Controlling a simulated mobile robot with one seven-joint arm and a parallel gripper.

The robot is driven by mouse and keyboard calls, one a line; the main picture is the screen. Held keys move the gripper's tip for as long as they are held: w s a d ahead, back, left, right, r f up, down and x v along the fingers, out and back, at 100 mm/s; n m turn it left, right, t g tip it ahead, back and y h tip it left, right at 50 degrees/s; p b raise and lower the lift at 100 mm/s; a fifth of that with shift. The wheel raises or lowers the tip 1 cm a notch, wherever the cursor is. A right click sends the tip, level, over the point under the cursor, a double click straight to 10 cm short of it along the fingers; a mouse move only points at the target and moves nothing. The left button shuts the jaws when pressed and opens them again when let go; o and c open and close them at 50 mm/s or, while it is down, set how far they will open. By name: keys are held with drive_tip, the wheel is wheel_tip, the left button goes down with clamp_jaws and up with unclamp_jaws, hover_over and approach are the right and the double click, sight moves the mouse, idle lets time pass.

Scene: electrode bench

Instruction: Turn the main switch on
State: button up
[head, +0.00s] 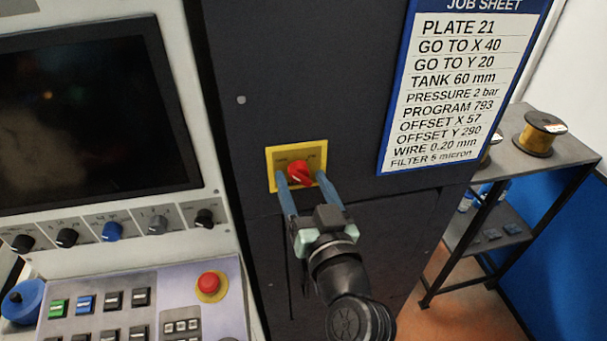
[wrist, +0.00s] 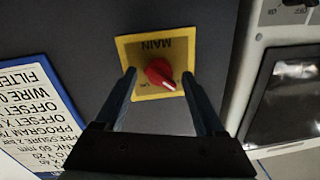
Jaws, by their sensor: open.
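The main switch is a red rotary knob (head: 300,173) on a yellow plate (head: 272,158) fixed to the dark cabinet front. In the wrist view the red knob (wrist: 159,72) sits on the yellow plate (wrist: 147,91), whose word MAIN appears upside down. A white pointer mark on the knob lies at a slant. My gripper (head: 300,180) is open, its two blue fingers reaching up to the plate on either side of the knob. In the wrist view the fingertips (wrist: 159,73) flank the knob with gaps; I see no contact with it.
A control panel with a dark screen (head: 95,120), several small knobs, buttons and a red emergency button (head: 210,283) stands on the left. A job sheet (head: 455,85) hangs at upper right. A shelf (head: 560,158) with a wire spool (head: 540,135) stands at the right.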

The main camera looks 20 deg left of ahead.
drive_tip(key=shift+w, duration=0.1)
clamp_jaws()
idle(0.4)
drive_tip(key=shift+m, duration=0.4)
drive_tip(key=m+b, duration=0.1)
drive_tip(key=m, duration=0.3)
drive_tip(key=shift+f, duration=0.1)
drive_tip(key=m, duration=0.4)
drive_tip(key=shift+m+t+p, duration=0.3)
drive_tip(key=m+p, duration=0.2)
drive_tip(key=m, duration=0.3)
drive_tip(key=shift+m, duration=0.3)
drive_tip(key=shift+a+f+m+t+h+p, duration=0.15)
drive_tip(key=shift+m+p, duration=0.2)
drive_tip(key=shift+m, duration=0.55)
drive_tip(key=shift+d+m+t+h+p, duration=0.15)
drive_tip(key=shift+m+p, duration=0.15)
drive_tip(key=shift+m, duration=0.6)
drive_tip(key=shift+a+f, duration=0.1)
drive_tip(key=shift+f, duration=0.05)
